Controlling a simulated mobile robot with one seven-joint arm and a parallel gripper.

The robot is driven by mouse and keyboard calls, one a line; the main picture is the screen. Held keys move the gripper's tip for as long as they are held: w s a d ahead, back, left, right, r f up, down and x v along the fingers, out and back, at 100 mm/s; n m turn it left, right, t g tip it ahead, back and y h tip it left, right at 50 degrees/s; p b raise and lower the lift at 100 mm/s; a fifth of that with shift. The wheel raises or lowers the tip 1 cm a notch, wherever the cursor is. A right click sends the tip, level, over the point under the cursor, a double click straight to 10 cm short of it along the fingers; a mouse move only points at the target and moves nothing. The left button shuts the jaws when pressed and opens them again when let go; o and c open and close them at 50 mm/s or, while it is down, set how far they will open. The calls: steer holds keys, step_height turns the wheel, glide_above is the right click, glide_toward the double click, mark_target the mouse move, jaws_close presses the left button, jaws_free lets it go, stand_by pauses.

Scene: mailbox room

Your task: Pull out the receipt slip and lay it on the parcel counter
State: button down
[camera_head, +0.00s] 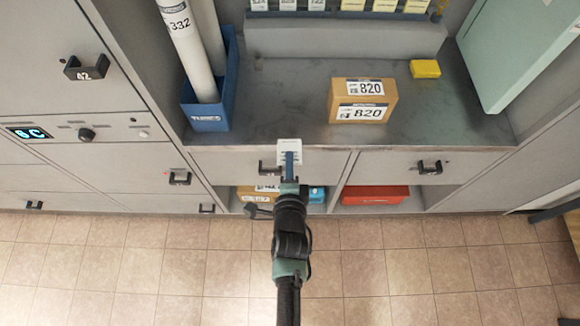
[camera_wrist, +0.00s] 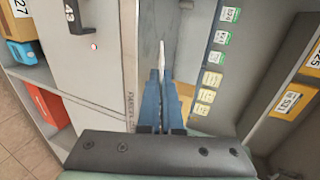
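The receipt slip (camera_head: 289,147) is a small white printed paper. In the head view it shows over the counter's front edge, at the tip of my gripper (camera_head: 289,160). In the wrist view the slip (camera_wrist: 162,53) appears edge-on as a thin white strip between the blue fingertips of my gripper (camera_wrist: 161,74), which are closed on it. The parcel counter (camera_head: 285,105) is a grey metal top behind and around the slip. How high the slip is above the counter is hard to tell.
A brown parcel marked 820 (camera_head: 363,100) and a yellow block (camera_head: 425,69) are on the counter. A blue bin (camera_head: 206,119) with white tubes stands at left, a pale green panel (camera_head: 510,55) at right. Bare counter lies between bin and parcel. Drawers (camera_head: 420,166) are below.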

steer(key=b+x, duration=0.2)
steer(key=x, duration=0.2)
steer(key=shift+w+d, duration=0.1)
steer(key=shift+w, duration=0.1)
steer(key=b+x, duration=0.4)
steer(key=b, duration=0.1)
steer(key=b+x, duration=0.2)
steer(key=shift+f, duration=0.4)
steer(key=shift+w+b, duration=0.4)
steer(key=shift+b, duration=0.2)
steer(key=c, duration=1)
jaws_free()
steer(key=shift+s, duration=0.1)
